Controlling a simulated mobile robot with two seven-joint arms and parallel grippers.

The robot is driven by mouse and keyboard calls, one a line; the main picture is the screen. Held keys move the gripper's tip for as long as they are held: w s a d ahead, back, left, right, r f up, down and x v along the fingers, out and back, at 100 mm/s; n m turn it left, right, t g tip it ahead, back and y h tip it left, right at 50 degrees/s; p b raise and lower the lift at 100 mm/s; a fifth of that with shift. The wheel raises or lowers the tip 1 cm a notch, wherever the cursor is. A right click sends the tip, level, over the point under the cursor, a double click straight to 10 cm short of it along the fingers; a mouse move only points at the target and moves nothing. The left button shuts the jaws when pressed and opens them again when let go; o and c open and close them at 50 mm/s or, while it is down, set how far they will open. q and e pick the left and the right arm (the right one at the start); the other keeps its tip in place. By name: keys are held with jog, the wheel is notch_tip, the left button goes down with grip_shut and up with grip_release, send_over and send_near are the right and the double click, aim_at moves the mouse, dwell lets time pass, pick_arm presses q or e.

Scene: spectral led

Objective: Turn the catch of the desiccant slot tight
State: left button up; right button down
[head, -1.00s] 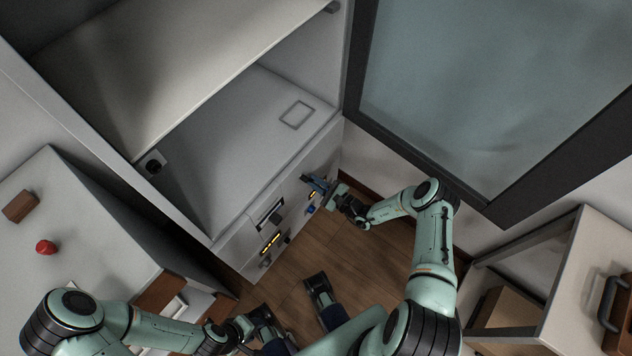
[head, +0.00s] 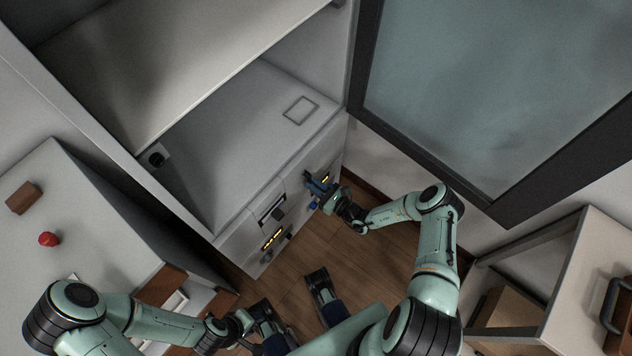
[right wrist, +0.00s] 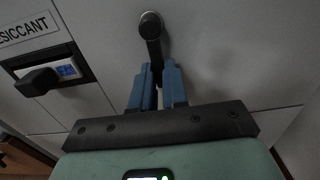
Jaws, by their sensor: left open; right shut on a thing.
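The catch (right wrist: 151,35) is a dark lever on a round pivot on the pale front panel in the right wrist view. It hangs from the pivot, nearly straight down in that picture. My right gripper (right wrist: 157,84) has its blue fingers shut on the lever's lower end. In the head view the right gripper (head: 316,187) is at the cabinet's lower front, and it hides the catch. The desiccant slot (right wrist: 50,72), under a partly cut-off label, has a dark handle and a blue patch. My left gripper (head: 248,322) is open and low, away from the panel; its fingers are hard to make out.
The cabinet's lower front carries another slot (head: 272,212) and yellow lights (head: 272,240). A white cabinet with a red knob (head: 49,239) stands at left. A large dark-framed glass door (head: 450,90) is at upper right. Wooden floor (head: 290,290) lies open below the panel.

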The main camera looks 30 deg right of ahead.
jog(key=m, duration=0.1)
jog(key=a+m, duration=0.1)
jog(key=m, duration=0.2)
jog(key=shift+s+a+r, duration=0.15)
jog(key=shift+s+a, duration=0.15)
jog(key=shift+s, duration=0.1)
pick_arm(q)
jog(key=shift+s+d+r+p, duration=0.1)
jog(key=shift+s+r+p, duration=0.25)
jog(key=shift+r+p, duration=0.05)
pick_arm(e)
jog(key=shift+s+a+r+m, duration=0.15)
jog(key=shift+a+m, duration=0.1)
jog(key=shift+m, duration=0.5)
jog(key=shift+a+r+m, duration=0.1)
jog(key=shift+a+m, duration=0.1)
jog(key=shift+m, duration=0.55)
jog(key=c, duration=1.1)
grip_release()
jog(key=shift+c, duration=0.2)
pick_arm(q)
jog(key=shift+s+r+g+p, duration=0.3)
jog(key=shift+r+p, duration=0.2)
jog(key=shift+p, duration=0.1)
pick_arm(e)
jog(key=v, duration=1.3)
jog(key=shift+s, duration=0.25)
